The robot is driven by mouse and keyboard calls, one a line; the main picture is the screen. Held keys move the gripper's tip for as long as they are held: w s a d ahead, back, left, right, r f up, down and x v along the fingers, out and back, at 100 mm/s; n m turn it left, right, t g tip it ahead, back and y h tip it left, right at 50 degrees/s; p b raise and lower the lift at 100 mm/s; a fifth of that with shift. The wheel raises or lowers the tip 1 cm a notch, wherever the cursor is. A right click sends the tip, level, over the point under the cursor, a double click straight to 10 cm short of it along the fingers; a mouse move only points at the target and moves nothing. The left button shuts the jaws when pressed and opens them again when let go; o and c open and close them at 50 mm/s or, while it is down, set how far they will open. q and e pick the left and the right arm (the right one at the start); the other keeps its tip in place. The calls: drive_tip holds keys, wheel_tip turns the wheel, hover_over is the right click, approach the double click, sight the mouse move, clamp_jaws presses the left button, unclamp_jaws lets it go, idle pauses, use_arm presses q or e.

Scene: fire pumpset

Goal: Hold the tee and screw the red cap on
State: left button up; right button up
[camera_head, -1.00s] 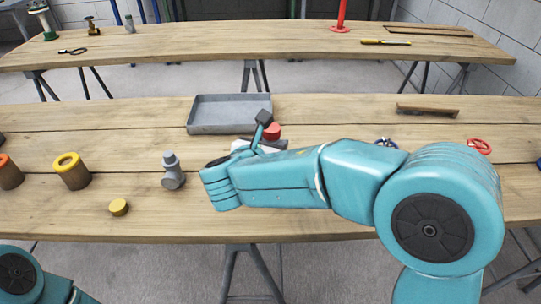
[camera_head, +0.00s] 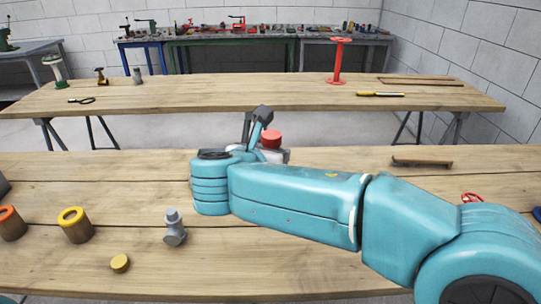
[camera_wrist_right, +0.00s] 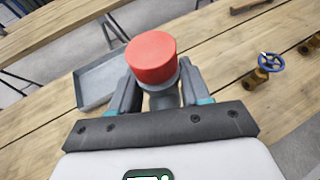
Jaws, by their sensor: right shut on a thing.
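The red cap (camera_head: 271,139) is held up by my right gripper (camera_head: 272,152), seen against the far edge of the near table. In the right wrist view the red cap (camera_wrist_right: 152,57) sits over a grey round part (camera_wrist_right: 163,97) between the two fingers of my right gripper (camera_wrist_right: 160,92). The fingers are shut on this grey part under the red top. The grey tee (camera_head: 174,228) stands on the near table, left of my right arm, with nothing gripping it. My left gripper is out of view.
A yellow cap (camera_head: 120,263) lies left of the tee, near two round pieces with yellow (camera_head: 75,225) and orange (camera_head: 10,223) tops. A grey tray (camera_wrist_right: 100,82) shows in the right wrist view. A blue-wheeled valve (camera_wrist_right: 268,64) and a wooden piece (camera_head: 421,162) are also on this table.

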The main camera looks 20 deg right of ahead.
drive_tip(key=o, duration=0.6)
clamp_jaws()
drive_tip(key=s+d+f+p, duration=0.3)
drive_tip(key=d+f+p, duration=0.1)
drive_tip(key=d+p, duration=0.45)
drive_tip(key=s+a+f+n+t+y, duration=0.2)
drive_tip(key=s+a+f+n+y, duration=0.2)
drive_tip(key=f, duration=0.4)
drive_tip(key=shift+s+a+f, duration=0.15)
drive_tip(key=shift+s+a, duration=0.35)
drive_tip(key=shift+s, duration=0.35)
